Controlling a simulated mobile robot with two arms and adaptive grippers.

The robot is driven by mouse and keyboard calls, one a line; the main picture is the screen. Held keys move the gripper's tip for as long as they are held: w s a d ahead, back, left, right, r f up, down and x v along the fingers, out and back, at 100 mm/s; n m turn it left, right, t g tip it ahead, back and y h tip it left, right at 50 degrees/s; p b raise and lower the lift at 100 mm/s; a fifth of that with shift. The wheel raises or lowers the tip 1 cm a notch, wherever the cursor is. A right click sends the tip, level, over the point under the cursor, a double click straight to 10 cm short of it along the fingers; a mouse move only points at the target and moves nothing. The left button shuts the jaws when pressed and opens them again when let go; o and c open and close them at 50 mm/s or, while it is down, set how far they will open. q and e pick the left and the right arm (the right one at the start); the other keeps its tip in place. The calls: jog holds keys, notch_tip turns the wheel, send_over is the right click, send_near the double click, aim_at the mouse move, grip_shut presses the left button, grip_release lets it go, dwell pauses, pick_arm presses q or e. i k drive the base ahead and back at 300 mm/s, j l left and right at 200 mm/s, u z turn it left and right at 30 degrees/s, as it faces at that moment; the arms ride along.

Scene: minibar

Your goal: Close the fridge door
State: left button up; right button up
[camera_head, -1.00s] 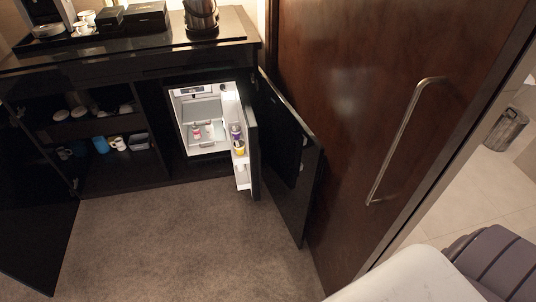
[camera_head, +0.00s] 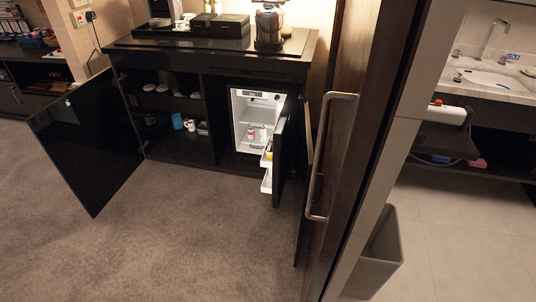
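The small fridge (camera_head: 246,103) stands in the right side of the black minibar cabinet, its lit white inside in view. Its dark door (camera_head: 281,160) is swung open to the right and toward me, nearly edge-on, with white door shelves (camera_head: 266,175) on its inner side. Several small bottles or cans show inside and on the door shelf. A black cabinet door (camera_head: 302,210) stands open just to the right of the fridge door. Neither of my grippers is in view.
The left cabinet door (camera_head: 88,140) stands wide open over the carpet. A brown wood door with a long metal handle (camera_head: 327,155) is close on the right. A grey bin (camera_head: 378,255) and a sink (camera_head: 490,78) lie beyond it. The carpet (camera_head: 190,240) in front is clear.

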aim_at(276, 152)
jog(key=l, duration=0.55)
jog(key=i+j+z, duration=0.3)
jog(key=j+z, duration=0.3)
jog(key=i+j+z, duration=0.15)
jog(key=j+z, duration=0.2)
jog(key=z, duration=0.85)
